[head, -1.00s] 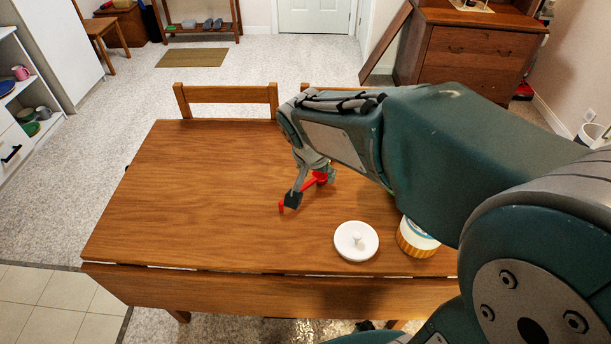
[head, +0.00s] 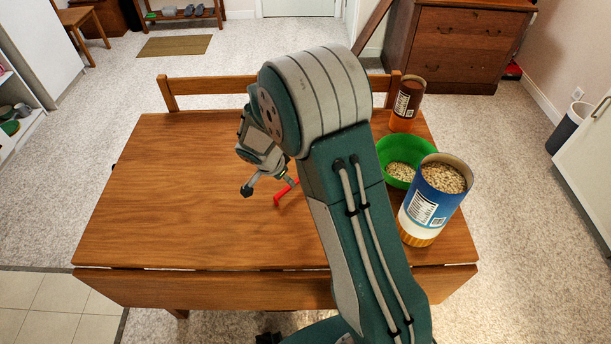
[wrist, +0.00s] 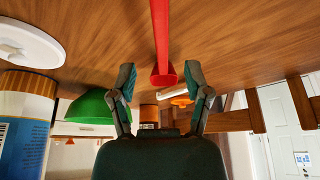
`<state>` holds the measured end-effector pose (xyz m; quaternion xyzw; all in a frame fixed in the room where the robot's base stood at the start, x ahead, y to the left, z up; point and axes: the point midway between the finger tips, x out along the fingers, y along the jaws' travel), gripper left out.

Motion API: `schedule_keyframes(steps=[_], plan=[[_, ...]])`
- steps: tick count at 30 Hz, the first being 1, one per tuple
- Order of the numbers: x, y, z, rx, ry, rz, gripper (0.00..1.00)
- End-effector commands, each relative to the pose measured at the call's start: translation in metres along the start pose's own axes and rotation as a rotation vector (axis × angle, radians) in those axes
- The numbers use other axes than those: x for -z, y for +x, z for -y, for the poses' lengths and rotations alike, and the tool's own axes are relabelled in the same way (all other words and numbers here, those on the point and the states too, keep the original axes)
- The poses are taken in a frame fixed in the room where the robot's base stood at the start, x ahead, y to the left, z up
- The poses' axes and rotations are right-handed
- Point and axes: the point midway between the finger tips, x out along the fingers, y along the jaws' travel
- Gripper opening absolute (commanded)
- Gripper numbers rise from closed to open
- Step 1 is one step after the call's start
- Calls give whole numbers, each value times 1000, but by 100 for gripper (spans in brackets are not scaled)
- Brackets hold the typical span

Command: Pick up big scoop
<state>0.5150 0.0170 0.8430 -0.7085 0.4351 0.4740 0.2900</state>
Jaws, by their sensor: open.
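A red long-handled thing, seemingly the big scoop (head: 281,194), lies on the wooden table, partly hidden behind my arm in the head view. In the wrist view the red scoop (wrist: 160,45) runs from the top edge to between my fingers. My gripper (head: 268,184) is low over the table at the scoop. It is open, and in the wrist view its two fingers (wrist: 160,80) stand on either side of the red end, with gaps on both sides. The scoop's far end is out of the wrist view.
A blue oat canister (head: 435,190), a green bowl (head: 386,148) of oats and a brown canister (head: 406,108) stand on the table's right. A white lid (wrist: 28,42) and an orange item (wrist: 181,101) show in the wrist view. The table's left (head: 150,200) is clear.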

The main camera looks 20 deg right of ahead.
Motion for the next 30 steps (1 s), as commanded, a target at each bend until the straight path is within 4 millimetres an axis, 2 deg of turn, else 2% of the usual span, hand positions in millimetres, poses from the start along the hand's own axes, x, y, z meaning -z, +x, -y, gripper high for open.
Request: schedule_keyframes(steps=[7, 15, 24, 26, 27, 28, 29, 30], plan=[[0, 23, 0, -2, -1, 0, 63], [3, 62, 2, -1, 0, 1, 63], [3, 66, 2, 1, -1, 0, 63], [3, 66, 2, 1, -1, 0, 36], [3, 66, 3, 1, -1, 0, 18], [3, 66, 3, 1, -1, 0, 5], [3, 66, 3, 1, -1, 0, 0], [3, 66, 3, 1, -1, 0, 0]])
